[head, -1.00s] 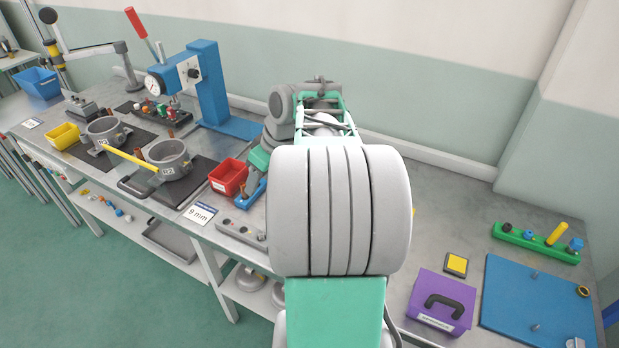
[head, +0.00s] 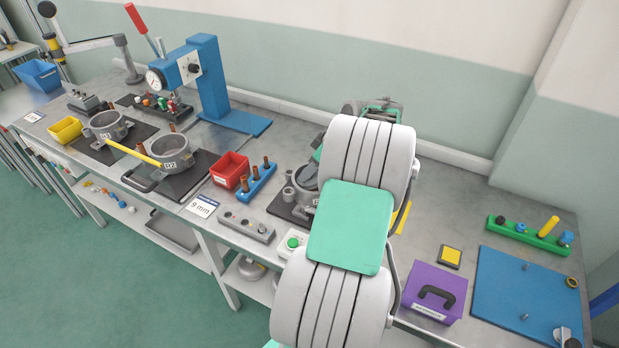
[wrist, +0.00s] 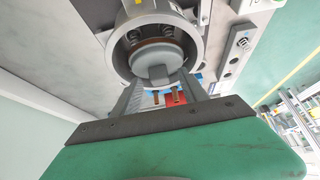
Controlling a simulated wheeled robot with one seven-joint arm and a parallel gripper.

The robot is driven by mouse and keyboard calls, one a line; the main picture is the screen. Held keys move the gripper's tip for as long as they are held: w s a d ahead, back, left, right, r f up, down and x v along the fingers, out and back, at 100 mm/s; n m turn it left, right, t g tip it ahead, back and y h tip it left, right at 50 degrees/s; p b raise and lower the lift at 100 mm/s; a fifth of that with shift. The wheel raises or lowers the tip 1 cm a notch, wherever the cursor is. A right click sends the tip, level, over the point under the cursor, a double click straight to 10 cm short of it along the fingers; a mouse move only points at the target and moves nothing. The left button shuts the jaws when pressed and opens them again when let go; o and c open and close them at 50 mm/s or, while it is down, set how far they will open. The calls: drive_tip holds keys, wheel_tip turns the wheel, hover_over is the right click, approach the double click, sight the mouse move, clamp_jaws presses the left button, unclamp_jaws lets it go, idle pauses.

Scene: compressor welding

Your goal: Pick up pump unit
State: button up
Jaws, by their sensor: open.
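The pump unit (wrist: 155,65) shows in the wrist view as a grey round body with a raised block, inside a grey ring-shaped housing (wrist: 115,50). My gripper (wrist: 160,90) is open and empty, its two grey fingers pointing toward the block, one on each side. I cannot tell whether the fingers touch it. In the head view a grey housing (head: 291,196) on a dark mat is partly covered by my arm. My gripper and the pump unit are hidden there.
A blue block with brown pins (head: 258,181), a red bin (head: 226,169) and a grey button box (head: 246,227) stand left of the housing. A purple case (head: 434,292) and a blue board (head: 527,297) lie to the right. A blue press (head: 209,85) stands farther left.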

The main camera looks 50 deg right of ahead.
drive_tip(key=shift+c, duration=0.3)
clamp_jaws()
idle(1.0)
